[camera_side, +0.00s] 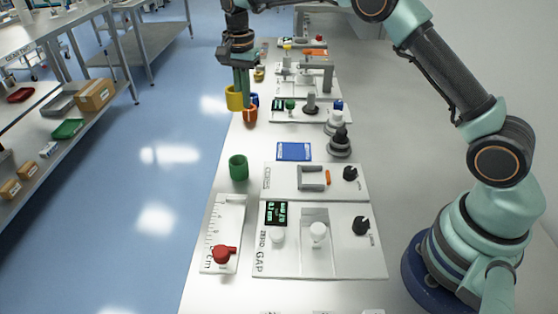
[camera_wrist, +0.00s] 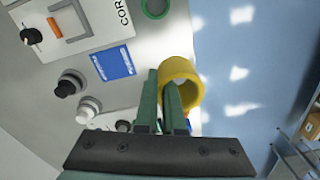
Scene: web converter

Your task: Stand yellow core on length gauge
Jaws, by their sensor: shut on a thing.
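The yellow core (camera_side: 234,98) is a short hollow ring held at my gripper (camera_side: 241,88), over the far left edge of the bench. In the wrist view the core (camera_wrist: 191,68) sits at the fingertips (camera_wrist: 164,84), with its opening partly visible. The fingers are closed on its wall and hide part of it. The length gauge (camera_side: 229,213) appears to be the white ruled plate marked cm at the front left, with a red stop (camera_side: 222,253) near its front end. It is well away from my gripper, and no core stands on it.
A green core (camera_side: 238,167) stands just behind the ruled plate. An orange core (camera_side: 250,114) and a blue core (camera_side: 254,99) are close to my gripper. A gap panel (camera_side: 350,255) lies right of the plate. A blue pad (camera_side: 294,151) lies mid-bench.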

